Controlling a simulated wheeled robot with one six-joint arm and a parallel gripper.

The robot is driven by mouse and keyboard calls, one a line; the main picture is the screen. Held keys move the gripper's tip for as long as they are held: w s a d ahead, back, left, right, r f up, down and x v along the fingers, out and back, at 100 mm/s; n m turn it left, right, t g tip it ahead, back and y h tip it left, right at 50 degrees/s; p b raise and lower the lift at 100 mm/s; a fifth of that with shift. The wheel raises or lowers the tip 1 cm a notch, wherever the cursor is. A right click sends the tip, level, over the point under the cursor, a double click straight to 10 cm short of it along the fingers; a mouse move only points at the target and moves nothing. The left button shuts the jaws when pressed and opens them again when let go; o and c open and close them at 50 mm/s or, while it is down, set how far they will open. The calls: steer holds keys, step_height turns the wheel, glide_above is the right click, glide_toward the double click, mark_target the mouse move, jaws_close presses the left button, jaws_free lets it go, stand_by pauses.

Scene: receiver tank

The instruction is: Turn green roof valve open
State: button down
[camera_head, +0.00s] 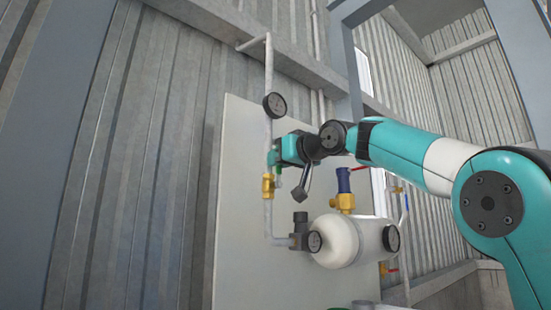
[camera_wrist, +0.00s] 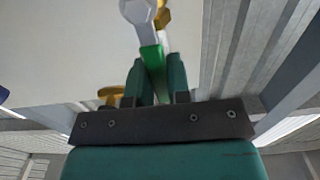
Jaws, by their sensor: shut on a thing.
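The green valve handle (camera_wrist: 152,58) shows in the wrist view between the two teal fingers of my gripper (camera_wrist: 156,75). My gripper is shut on it. A pale grey fitting (camera_wrist: 140,12) and a bit of brass (camera_wrist: 164,17) lie just beyond the handle. In the head view my gripper (camera_head: 276,158) is at the vertical grey pipe, above a brass valve body (camera_head: 267,186). The handle's exact angle is hard to tell in the head view because my gripper covers much of it.
A round dark gauge (camera_head: 274,105) sits on the pipe above my gripper. The white tank (camera_head: 337,241), with gauges and a blue-topped brass valve (camera_head: 344,190), is below right. A pale panel (camera_head: 235,210) backs the piping. A horizontal beam (camera_head: 300,65) runs above.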

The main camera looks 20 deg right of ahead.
stand_by(0.4)
steer(key=c, duration=1.1)
jaws_free()
steer(key=shift+o, duration=0.2)
steer(key=shift+s, duration=0.1)
steer(key=b+v, duration=0.5)
steer(key=v, duration=1.2)
steer(key=shift+s, duration=0.2)
steer(key=shift+r, duration=0.1)
